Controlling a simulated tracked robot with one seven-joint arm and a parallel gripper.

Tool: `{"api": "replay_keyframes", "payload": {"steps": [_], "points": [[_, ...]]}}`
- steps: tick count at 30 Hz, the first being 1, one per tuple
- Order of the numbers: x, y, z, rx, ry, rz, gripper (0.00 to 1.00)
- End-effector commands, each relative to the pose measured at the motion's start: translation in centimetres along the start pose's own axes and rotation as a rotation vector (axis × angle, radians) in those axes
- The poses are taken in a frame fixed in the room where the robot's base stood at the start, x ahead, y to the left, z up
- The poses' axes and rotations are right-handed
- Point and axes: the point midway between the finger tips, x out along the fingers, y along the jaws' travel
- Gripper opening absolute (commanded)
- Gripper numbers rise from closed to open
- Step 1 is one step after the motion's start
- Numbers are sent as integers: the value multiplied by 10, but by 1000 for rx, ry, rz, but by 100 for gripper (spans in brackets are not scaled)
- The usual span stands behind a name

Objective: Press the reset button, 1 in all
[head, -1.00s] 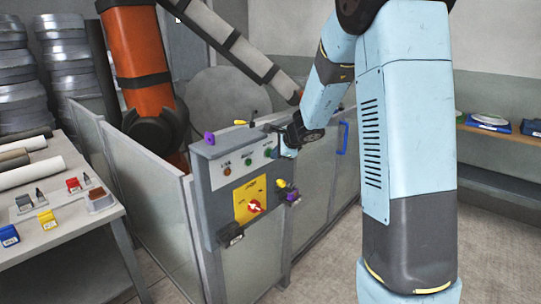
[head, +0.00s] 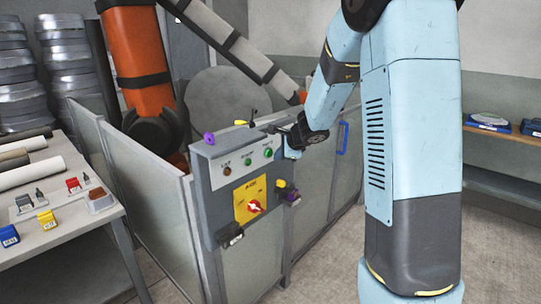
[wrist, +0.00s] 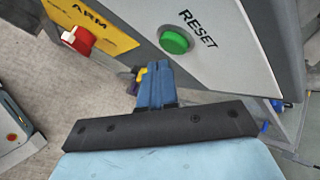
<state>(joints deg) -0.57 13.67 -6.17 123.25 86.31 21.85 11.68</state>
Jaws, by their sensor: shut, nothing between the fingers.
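The green reset button (wrist: 175,41) sits on the grey panel, with the word RESET beside it in the wrist view. In the head view it appears to be the rightmost green button (head: 268,153) on the sloped control panel (head: 217,183). My gripper (wrist: 155,70) is shut and empty, just below the button in the wrist view and apart from it in the picture. In the head view my gripper (head: 290,150) is just right of the panel's upper right edge, its fingertips small and partly hidden. I cannot tell whether the button is pressed in.
A red rotary switch (head: 255,206) sits on a yellow plate, with another green button (head: 248,161) and an orange-red one (head: 227,171) above. Small padlock-like items (head: 288,192) hang at the panel's right edge. Fence panels (head: 145,200) flank the control box; floor is clear in front.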

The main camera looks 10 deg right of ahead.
Motion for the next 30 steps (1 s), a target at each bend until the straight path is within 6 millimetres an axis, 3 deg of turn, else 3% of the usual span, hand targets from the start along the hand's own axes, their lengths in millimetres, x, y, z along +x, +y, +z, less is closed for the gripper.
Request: {"api": "replay_keyframes", "payload": {"steps": [10, 30], "points": [[-3, 2, -3, 2, 1, 0, 0], [-35, 25, -26, 1, 1, -1, 0]]}}
